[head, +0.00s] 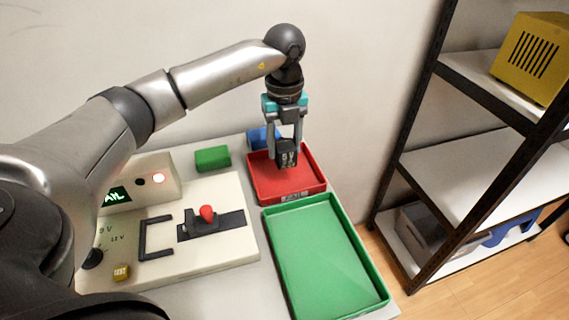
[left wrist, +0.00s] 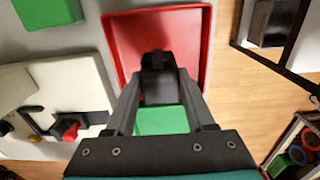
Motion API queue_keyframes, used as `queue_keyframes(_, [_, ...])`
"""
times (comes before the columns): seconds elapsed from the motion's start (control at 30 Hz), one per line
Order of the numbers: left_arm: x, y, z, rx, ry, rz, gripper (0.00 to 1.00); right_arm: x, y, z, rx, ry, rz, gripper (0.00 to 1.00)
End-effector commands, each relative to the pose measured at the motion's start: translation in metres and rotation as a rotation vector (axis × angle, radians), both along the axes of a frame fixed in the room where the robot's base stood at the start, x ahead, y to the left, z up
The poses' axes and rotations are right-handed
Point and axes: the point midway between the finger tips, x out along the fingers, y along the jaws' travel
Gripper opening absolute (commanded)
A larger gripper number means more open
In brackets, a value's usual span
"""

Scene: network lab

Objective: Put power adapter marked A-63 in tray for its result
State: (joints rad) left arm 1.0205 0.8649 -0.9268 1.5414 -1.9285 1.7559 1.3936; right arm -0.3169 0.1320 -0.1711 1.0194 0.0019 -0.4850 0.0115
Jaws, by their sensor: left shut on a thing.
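A black power adapter (head: 287,153) with pale "5 V" lettering hangs in my left gripper (head: 286,143). The gripper is shut on it and holds it over the red tray (head: 262,188). In the left wrist view the adapter (left wrist: 157,72) shows between the fingertips, with the red tray (left wrist: 120,30) behind it. I cannot read A-63 on it. The green tray (head: 318,255) is empty, in front of the red one. My right gripper is out of view.
A green block (head: 212,158) and a blue object (head: 262,137) lie behind the tester board (head: 225,245), which has a red-knobbed lever (head: 207,213). A dark-framed shelf (head: 435,150) stands at right with a yellow box (head: 532,55).

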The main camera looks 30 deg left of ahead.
Motion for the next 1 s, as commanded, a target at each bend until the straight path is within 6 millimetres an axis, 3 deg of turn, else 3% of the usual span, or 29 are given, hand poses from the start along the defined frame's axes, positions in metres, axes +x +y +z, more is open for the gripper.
queue_keyframes(0.5, [0.0, 0.0, -0.044, -0.001, -0.001, -0.001, 0.0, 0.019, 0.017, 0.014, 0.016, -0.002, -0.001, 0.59])
queue_keyframes(0.97, [0.0, 0.0, -0.05, 0.0, -0.001, -0.001, 0.0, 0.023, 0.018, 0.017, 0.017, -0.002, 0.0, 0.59])
queue_keyframes(1.0, [0.0, 0.0, -0.05, 0.001, -0.001, -0.001, 0.57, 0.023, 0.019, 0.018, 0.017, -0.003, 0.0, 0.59])
